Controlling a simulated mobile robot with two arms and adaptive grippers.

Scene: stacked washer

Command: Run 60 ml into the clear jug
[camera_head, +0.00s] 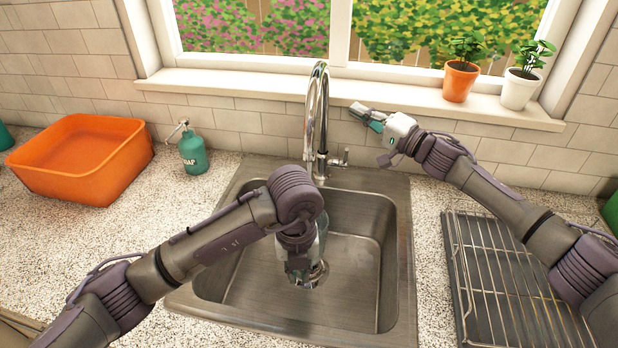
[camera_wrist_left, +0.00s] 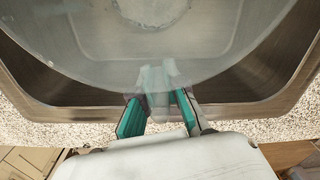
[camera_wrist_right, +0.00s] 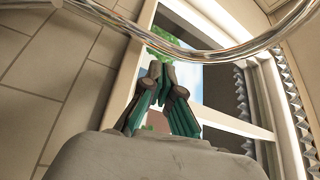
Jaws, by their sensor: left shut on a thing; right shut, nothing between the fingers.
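The clear jug (camera_wrist_left: 150,62) fills the left wrist view as a see-through round shape, with the sink behind it. In the head view only a sliver of the jug (camera_head: 322,226) shows beside my left arm. My left gripper (camera_head: 303,277) is low over the sink basin (camera_head: 355,265), shut on the jug's near side.
A teal soap bottle (camera_head: 193,152) and an orange tub (camera_head: 83,158) stand left of the sink. A wire rack (camera_head: 510,290) lies to the right. Two potted plants, one orange pot (camera_head: 459,82) and one white pot (camera_head: 517,90), stand on the windowsill.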

